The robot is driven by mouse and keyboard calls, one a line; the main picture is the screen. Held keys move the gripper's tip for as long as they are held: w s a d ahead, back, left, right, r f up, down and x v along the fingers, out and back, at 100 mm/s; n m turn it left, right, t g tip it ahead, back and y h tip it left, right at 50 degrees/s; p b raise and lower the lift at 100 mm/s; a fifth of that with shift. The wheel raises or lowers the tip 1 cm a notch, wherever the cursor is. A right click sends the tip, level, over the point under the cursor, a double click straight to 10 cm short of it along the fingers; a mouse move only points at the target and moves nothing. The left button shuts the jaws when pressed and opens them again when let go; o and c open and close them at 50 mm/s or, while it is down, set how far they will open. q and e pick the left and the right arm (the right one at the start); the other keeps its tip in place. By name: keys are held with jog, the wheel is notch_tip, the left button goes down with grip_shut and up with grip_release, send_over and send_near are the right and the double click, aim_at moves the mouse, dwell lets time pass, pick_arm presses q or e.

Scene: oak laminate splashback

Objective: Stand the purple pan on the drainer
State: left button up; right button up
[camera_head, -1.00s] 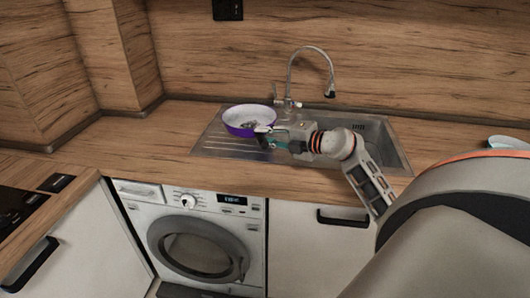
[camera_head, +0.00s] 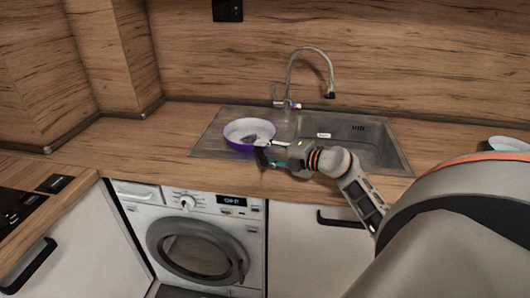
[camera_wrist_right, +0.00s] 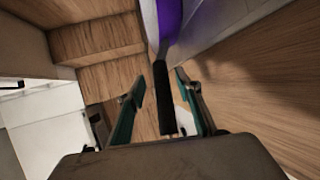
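The purple pan (camera_head: 249,131) has a white inside and lies roughly flat, open side up, over the drainer (camera_head: 214,139) left of the sink bowl. It appears to rest on it. My right gripper (camera_head: 263,155) is at the pan's near right side, where it hides the handle in the head view. In the right wrist view, the pan's purple side (camera_wrist_right: 170,14) is at the top and its dark handle (camera_wrist_right: 163,100) runs down between the fingers of my right gripper (camera_wrist_right: 160,80). The fingers are apart, with gaps on both sides. My left gripper is out of view.
The sink bowl (camera_head: 350,147) is right of the drainer, with a curved tap (camera_head: 290,75) behind. A pale dish (camera_head: 508,143) stands at the right on the worktop. A black hob (camera_head: 18,205) is at the left. The worktop (camera_head: 140,145) between is clear.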

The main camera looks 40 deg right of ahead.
jog(key=shift+s, duration=0.1)
jog(key=v, duration=1.2)
jog(key=a+f+m+t+y, duration=0.1)
jog(key=a+f+m+t, duration=0.3)
jog(key=a, duration=0.7)
jog(key=s+a+f+m+g, duration=0.2)
jog(key=s+a+f+m, duration=0.2)
jog(key=a+f, duration=0.3)
jog(key=s+a+f+m+g+h, duration=0.1)
jog(key=s+a+f+m+g, duration=0.2)
jog(key=f, duration=0.9)
jog(key=s+a+f+m+g+h, duration=0.1)
jog(key=s+a+f+m+g, duration=0.2)
jog(key=s+a+f+m, duration=0.3)
jog(key=a+f, duration=0.3)
jog(key=a, duration=0.1)
jog(key=shift+s+a+f+b, duration=0.3)
jog(key=shift+s, duration=0.05)
